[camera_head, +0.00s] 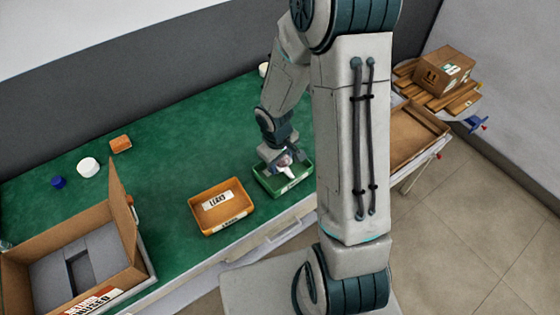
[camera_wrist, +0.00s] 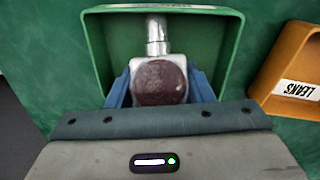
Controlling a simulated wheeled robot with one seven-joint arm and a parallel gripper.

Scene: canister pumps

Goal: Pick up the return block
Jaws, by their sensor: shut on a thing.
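My gripper (camera_head: 281,160) is at the green bin (camera_head: 292,185) on the table. In the wrist view its blue fingers (camera_wrist: 160,76) are shut on a pale piece with a dark round end (camera_wrist: 160,84) and a metal stem, over or within the green bin (camera_wrist: 100,50). Whether the piece touches the bin floor I cannot tell. I cannot tell if this piece is the return block. An open cardboard box (camera_head: 128,243) at the left holds a grey insert (camera_head: 80,262) with a dark slot; part of its front label is cut off.
An orange bin (camera_head: 228,230) labelled LEAKS stands just left of the green bin. A small orange block (camera_head: 120,144), a white round thing (camera_head: 88,167) and a blue cap (camera_head: 58,182) lie farther left. The green table is clear between them. A carton (camera_head: 443,70) sits on planks at right.

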